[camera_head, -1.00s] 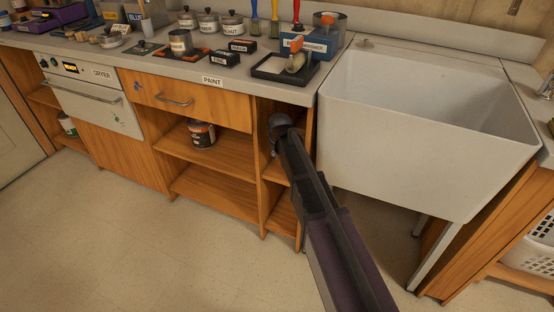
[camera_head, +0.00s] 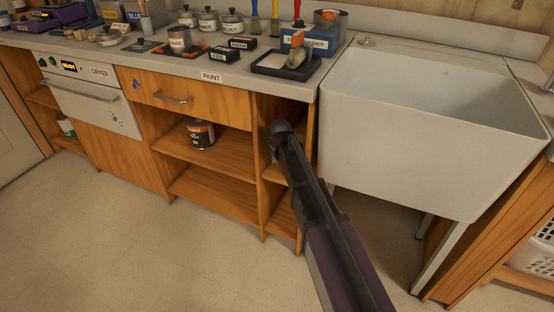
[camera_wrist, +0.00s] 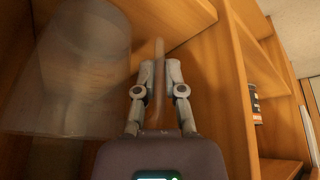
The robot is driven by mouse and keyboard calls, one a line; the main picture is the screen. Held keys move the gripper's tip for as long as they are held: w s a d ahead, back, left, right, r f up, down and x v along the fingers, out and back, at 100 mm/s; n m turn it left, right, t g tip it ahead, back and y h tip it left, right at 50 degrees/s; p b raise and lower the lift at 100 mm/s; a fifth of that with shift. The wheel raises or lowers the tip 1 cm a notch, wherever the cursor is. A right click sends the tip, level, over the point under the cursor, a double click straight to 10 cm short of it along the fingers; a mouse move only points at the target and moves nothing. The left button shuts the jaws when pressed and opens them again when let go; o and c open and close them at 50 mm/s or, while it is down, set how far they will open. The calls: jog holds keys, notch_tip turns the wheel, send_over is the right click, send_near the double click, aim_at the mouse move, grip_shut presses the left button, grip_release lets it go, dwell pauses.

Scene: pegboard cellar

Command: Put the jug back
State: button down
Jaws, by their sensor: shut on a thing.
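A translucent jug (camera_wrist: 65,75) fills the left of the wrist view. My gripper (camera_wrist: 158,82) is shut on its upright, brownish handle (camera_wrist: 159,75), with one finger on each side. In the head view my gripper (camera_head: 280,132) is at the opening of the narrow cubby (camera_head: 273,168) beside the sink, below the counter. The jug cannot be made out in the head view, where my arm and the cubby hide that spot. I cannot tell whether the jug touches a shelf.
The white sink (camera_head: 420,140) stands just right of the cubby. A paint can (camera_head: 201,134) sits on the wider shelf (camera_head: 215,157) to the left. A black tray (camera_head: 284,68) and several pots and boxes crowd the counter above. The floor (camera_head: 130,240) in front is clear.

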jog(key=shift+f, duration=0.2)
jog(key=c, duration=0.7)
grip_release()
jog(key=shift+r, duration=0.2)
jog(key=p+v, duration=0.7)
jog(key=shift+s+r, duration=0.1)
jog(key=shift+r, duration=0.1)
